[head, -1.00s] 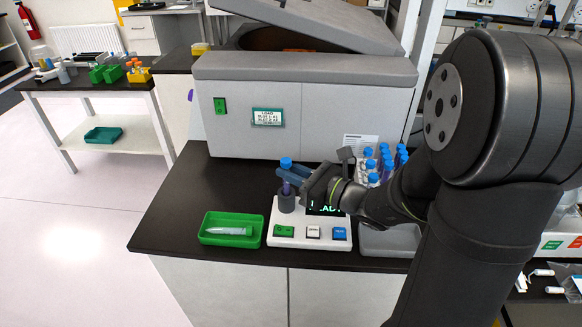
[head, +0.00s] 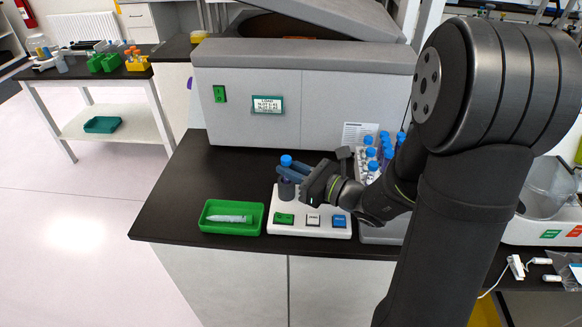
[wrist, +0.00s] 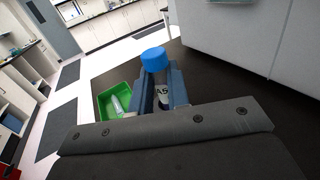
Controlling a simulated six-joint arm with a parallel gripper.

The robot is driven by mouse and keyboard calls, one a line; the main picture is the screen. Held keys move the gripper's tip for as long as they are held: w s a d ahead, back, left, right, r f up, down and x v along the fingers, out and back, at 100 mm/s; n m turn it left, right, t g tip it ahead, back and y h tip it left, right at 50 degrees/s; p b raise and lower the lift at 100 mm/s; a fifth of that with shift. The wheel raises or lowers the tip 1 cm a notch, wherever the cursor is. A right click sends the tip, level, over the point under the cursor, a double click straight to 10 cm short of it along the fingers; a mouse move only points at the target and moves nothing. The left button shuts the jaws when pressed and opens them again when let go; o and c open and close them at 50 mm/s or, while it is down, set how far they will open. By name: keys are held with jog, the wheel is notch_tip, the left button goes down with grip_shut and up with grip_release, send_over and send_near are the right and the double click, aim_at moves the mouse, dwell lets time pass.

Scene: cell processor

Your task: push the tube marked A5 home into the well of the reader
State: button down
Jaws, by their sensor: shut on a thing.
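The tube marked A5 (wrist: 160,90) has a blue screw cap, and its label shows between my fingers in the wrist view. In the head view its blue cap (head: 286,160) stands above the dark round well (head: 287,191) of the white reader (head: 283,230). The tube is upright over the well, with its lower end hidden, so how deep it sits cannot be told. My gripper (head: 290,172) is shut on the tube just below the cap, its blue fingers close above the well. My wrist covers the reader's display.
A green tray (head: 233,229) with a clear tube lying in it stands left of the reader. A rack of blue-capped tubes (head: 372,160) is at the right, behind my arm. A large grey machine (head: 250,95) with a raised lid stands behind.

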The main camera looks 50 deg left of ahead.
jog(key=shift+f, duration=0.2)
jog(key=c, duration=1.3)
grip_release()
jog(key=shift+d, duration=0.1)
jog(key=v, duration=1.7)
jog(key=shift+w+d+r, duration=0.1)
